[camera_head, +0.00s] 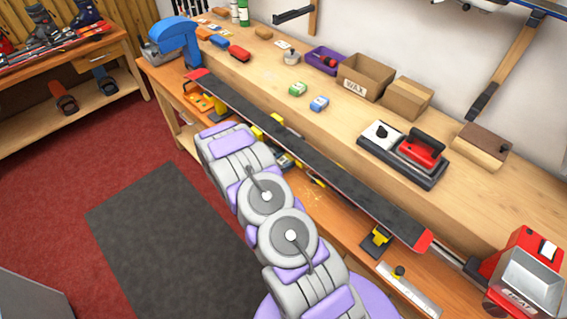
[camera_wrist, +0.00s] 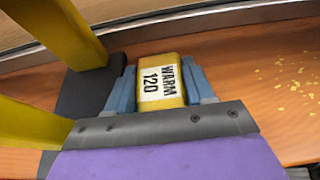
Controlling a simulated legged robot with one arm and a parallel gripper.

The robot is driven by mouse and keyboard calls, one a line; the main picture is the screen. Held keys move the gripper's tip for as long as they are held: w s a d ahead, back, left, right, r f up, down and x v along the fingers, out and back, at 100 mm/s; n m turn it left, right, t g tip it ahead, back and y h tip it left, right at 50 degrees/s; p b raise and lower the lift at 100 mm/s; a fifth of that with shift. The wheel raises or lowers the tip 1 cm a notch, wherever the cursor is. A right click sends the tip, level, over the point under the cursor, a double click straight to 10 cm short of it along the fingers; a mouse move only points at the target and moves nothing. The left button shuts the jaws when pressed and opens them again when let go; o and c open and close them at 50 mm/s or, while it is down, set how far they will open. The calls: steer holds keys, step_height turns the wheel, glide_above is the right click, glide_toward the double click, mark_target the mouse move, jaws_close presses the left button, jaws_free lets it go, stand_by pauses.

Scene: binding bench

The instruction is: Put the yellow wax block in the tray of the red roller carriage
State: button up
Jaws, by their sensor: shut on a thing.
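The yellow wax block (camera_wrist: 162,88), with a white label reading "WARM 120", shows in the wrist view between the blue-grey fingers of my gripper (camera_wrist: 160,80). The fingers are shut on its two sides. In the head view my arm hides most of the gripper, and I cannot make out the held block. A red unit with a grey, tray-like top and a "HEAT" label (camera_head: 525,277) stands at the lower right, at the bench's near end; it appears to be the roller carriage. The gripper is well away from it, to the left.
A long dark ski (camera_head: 300,150) with red ends lies along the bench, beside my arm. Yellow-and-black supports (camera_head: 377,240) stand near it.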

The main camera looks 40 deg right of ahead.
steer(key=o, duration=0.8)
